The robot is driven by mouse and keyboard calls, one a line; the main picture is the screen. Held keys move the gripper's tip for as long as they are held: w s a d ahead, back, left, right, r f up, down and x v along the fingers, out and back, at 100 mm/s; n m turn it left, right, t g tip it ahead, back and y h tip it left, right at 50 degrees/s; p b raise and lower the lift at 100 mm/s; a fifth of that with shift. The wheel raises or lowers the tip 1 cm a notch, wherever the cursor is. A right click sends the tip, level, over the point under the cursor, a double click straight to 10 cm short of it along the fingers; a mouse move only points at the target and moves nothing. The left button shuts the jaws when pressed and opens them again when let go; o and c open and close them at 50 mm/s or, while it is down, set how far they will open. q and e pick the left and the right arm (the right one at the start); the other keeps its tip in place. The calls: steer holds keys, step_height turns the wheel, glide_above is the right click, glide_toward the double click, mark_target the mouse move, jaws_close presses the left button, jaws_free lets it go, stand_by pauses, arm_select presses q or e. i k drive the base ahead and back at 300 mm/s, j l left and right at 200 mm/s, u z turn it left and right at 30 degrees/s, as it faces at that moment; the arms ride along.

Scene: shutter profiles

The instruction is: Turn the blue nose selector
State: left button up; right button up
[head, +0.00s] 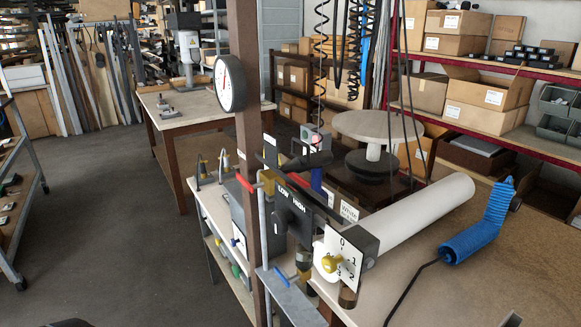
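I cannot clearly tell which part is the blue nose selector. A small blue lever (281,277) sits below that block, by the brown post. A small blue part (317,180) stands upright behind the block. Neither of my grippers shows in the head view.
A brown post (245,150) with a round gauge (230,83) stands in front of the bench. A blue-wrapped tool (475,235) with a black cable lies on the bench at right. Shelves of boxes (487,110) stand behind. Open floor (110,240) lies at left.

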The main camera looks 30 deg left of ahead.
mark_target(234, 241)
steer(key=i+j+z, duration=0.1)
steer(key=j, duration=1)
steer(key=i+j+z, duration=0.1)
steer(key=j, duration=1)
steer(key=i+j+z, duration=0.1)
steer(key=j, duration=1.05)
steer(key=i, duration=0.05)
